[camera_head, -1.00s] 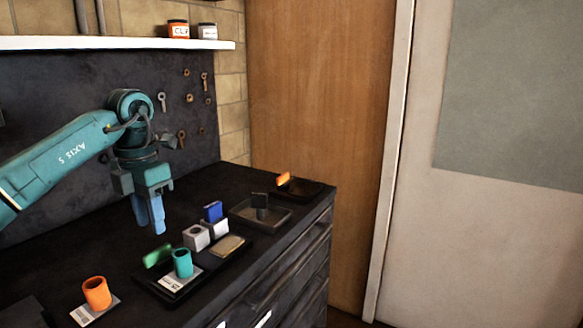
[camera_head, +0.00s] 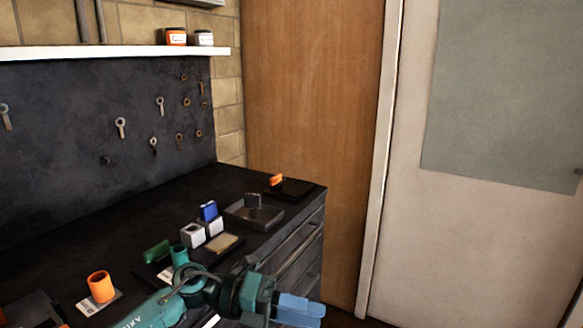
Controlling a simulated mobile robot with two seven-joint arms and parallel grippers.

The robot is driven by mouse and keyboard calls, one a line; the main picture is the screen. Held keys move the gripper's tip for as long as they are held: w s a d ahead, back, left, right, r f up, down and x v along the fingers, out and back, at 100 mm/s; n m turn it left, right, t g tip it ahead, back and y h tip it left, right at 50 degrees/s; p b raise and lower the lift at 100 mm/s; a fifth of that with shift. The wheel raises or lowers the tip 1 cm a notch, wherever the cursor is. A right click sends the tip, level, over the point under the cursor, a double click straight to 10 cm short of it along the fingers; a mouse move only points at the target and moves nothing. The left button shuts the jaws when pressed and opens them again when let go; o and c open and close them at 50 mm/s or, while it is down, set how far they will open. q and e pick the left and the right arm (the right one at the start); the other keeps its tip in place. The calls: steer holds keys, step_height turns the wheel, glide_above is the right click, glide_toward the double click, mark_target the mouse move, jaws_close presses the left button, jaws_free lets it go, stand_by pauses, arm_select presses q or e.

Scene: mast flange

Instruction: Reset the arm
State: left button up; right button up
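My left arm is teal and comes in from the bottom left of the head view. My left gripper (camera_head: 298,309) has light blue fingers and points right, low in front of the dark cabinet's front edge. The fingers look close together, but I cannot tell whether they are open or shut. No held object shows. My arm hides part of the worktop's front. My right gripper is not in view.
The dark worktop (camera_head: 70,262) holds an orange cup (camera_head: 101,287), a teal cup (camera_head: 179,256), a green piece (camera_head: 156,250), white blocks (camera_head: 193,236), a blue piece (camera_head: 208,210), a grey tray (camera_head: 240,221) and an orange item (camera_head: 276,180). A white shelf (camera_head: 120,52) hangs above.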

arm_select(q)
steer(key=s+a+f+n+t+y+p, duration=0.1)
steer(key=a+f+n+t+y, duration=0.25)
steer(key=n+t, duration=0.85)
steer(key=s+a+f+n+t+y+p, duration=0.1)
steer(key=a+f+n+t+y+p, duration=0.2)
steer(key=n+t, duration=0.85)
steer(key=s+a+f+n+g+y, duration=0.6)
steer(key=s+a+f+n+g, duration=0.4)
steer(key=s+f+n, duration=0.3)
steer(key=shift+s+f+n, duration=0.35)
steer(key=shift+f+n, duration=0.4)
steer(key=shift+f, duration=0.15)
steer(key=shift+d, duration=0.1)
